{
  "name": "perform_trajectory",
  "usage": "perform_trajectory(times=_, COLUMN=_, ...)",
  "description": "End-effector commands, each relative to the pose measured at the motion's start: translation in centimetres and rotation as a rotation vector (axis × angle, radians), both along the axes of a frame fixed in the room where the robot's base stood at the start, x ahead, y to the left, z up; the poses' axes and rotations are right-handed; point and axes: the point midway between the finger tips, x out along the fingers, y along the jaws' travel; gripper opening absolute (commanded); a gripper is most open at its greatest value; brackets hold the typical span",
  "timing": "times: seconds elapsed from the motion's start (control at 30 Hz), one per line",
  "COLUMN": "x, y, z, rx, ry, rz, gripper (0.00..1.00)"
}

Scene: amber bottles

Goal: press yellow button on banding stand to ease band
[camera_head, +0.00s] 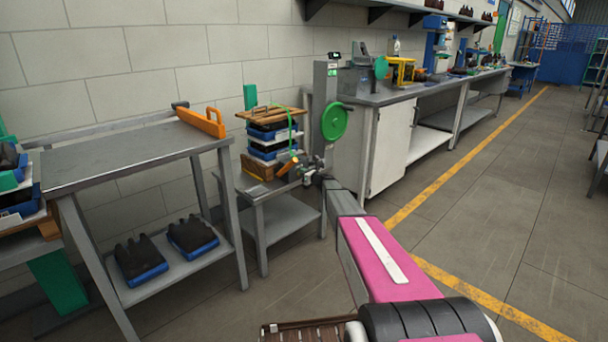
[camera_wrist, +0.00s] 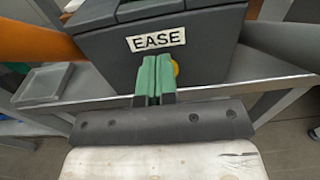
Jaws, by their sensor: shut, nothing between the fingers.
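The banding stand (camera_head: 325,95) is a grey post with a green wheel (camera_head: 334,122), beside a stack of blue trays (camera_head: 268,132) with a wooden lid and a green strap. In the wrist view its dark grey box (camera_wrist: 110,55) has a white EASE label (camera_wrist: 156,39). Below the label is the yellow button (camera_wrist: 176,69), mostly hidden behind my fingers; only its right edge shows. My gripper (camera_wrist: 156,68) has its green fingers shut together, empty, right in front of the button. I cannot tell whether they touch it. In the head view my gripper (camera_head: 308,166) is small beside the stand.
The stack and stand are on a low grey table (camera_head: 262,189). A long workbench (camera_head: 385,97) runs along the wall at right. The floor (camera_head: 475,190) right of my arm is clear.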

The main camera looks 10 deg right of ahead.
Motion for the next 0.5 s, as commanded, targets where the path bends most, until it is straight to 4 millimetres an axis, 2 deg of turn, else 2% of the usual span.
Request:
perform_trajectory(times=0.03, x=1.2, y=0.6, z=0.1, rx=0.002, ry=-0.003, rz=0.003, gripper=0.0)
perform_trajectory(times=0.27, x=1.3, y=0.7, z=0.1, rx=0.003, ry=-0.004, rz=0.004, gripper=0.0)
perform_trajectory(times=0.37, x=0.5, y=0.3, z=0.2, rx=0.003, ry=-0.004, rz=0.004, gripper=0.0)
perform_trajectory(times=0.5, x=-1.6, y=-1.0, z=0.3, rx=0.003, ry=-0.004, rz=0.004, gripper=0.0)
